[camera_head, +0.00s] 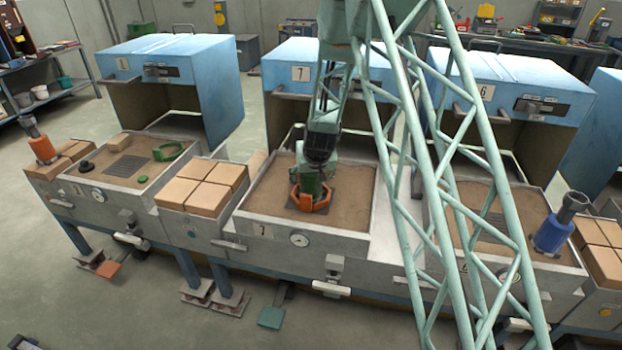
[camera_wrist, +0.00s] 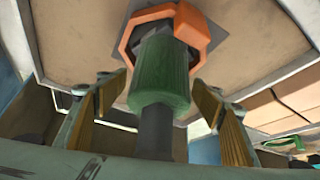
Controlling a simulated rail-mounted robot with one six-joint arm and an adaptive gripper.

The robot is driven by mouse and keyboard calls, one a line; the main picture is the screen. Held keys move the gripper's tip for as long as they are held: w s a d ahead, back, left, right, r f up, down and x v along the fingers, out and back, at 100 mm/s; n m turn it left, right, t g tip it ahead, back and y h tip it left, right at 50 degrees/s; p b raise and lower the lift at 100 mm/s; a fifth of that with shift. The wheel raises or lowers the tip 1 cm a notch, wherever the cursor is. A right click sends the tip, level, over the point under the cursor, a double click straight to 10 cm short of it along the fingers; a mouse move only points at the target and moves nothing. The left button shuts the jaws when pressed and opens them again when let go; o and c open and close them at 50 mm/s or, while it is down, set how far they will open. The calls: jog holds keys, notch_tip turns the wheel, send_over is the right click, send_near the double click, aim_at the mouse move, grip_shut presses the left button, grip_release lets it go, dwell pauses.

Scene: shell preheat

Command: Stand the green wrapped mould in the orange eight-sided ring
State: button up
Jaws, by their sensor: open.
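The green wrapped mould (camera_head: 311,187) has a dark grey neck. It is in the orange eight-sided ring (camera_head: 296,201) on the middle bench bed and looks roughly upright. In the wrist view the green mould (camera_wrist: 160,75) has its far end within the orange ring (camera_wrist: 126,42), and its neck points towards me. My gripper (camera_wrist: 155,88) is open, one finger on each side of the mould, with visible gaps. In the head view my gripper (camera_head: 318,165) is directly over the ring and partly hides the mould. The mould's foot is hidden.
A dark plate lies beneath the ring on the sandy bed (camera_head: 262,195). Tan bricks (camera_head: 202,186) stand to its left. The blue hood (camera_head: 300,75) is behind. A green ring (camera_head: 168,151), orange wrapped mould (camera_head: 42,148) and blue wrapped mould (camera_head: 552,235) are on neighbouring stations.

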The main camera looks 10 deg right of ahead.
jog(key=shift+r, duration=0.15)
jog(key=shift+s+r+p, duration=0.1)
jog(key=shift+r+p, duration=0.2)
jog(key=shift+r, duration=0.15)
jog(key=p+v, duration=0.2)
jog(key=v, duration=0.9)
jog(key=shift+p, duration=0.35)
jog(key=shift+s+r, duration=0.1)
jog(key=shift+s, duration=0.05)
jog(key=shift+r, duration=0.1)
